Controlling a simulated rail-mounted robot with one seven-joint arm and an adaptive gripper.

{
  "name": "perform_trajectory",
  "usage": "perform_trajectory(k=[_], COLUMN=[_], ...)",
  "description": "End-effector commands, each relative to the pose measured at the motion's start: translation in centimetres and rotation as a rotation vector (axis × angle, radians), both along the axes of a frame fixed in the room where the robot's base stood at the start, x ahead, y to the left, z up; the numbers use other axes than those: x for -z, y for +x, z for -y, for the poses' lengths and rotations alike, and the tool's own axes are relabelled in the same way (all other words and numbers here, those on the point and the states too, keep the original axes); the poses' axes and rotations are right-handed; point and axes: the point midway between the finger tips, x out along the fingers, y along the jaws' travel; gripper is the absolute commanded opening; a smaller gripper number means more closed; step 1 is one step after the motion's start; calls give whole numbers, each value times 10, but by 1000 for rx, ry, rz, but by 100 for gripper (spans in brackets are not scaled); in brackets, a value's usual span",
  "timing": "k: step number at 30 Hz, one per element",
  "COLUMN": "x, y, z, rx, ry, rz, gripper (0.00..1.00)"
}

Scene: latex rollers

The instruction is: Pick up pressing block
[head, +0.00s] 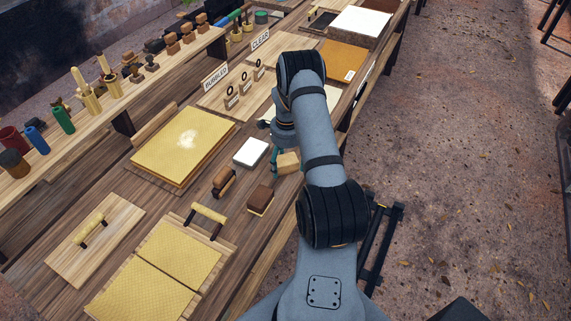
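Which item is the pressing block is not certain. A small tan block (288,163) lies on the bench beside my gripper, partly behind my arm. A brown block with a pale lower layer (260,200) sits nearer, left of my arm. My gripper (277,157) points down at the left side of the tan block, with teal parts showing. It is largely hidden by my forearm, so I cannot tell whether its fingers are open or touch the block.
A white block (250,152) and a dark brown roller-like tool (223,181) lie close by on the left. A yellow sheet on a board (184,146) lies farther left. Small stands (244,88) and signs are behind. Stamps and bottles line a raised shelf (131,101).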

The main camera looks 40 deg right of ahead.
Motion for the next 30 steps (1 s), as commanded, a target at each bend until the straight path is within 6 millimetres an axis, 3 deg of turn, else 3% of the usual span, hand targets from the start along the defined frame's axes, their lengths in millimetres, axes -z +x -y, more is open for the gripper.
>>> perform_trajectory(k=[22, 30], x=[0, -3], y=[0, 1], z=[0, 0], rx=[0, 0], ry=[0, 0], rz=[0, 1], gripper=[29, 28])
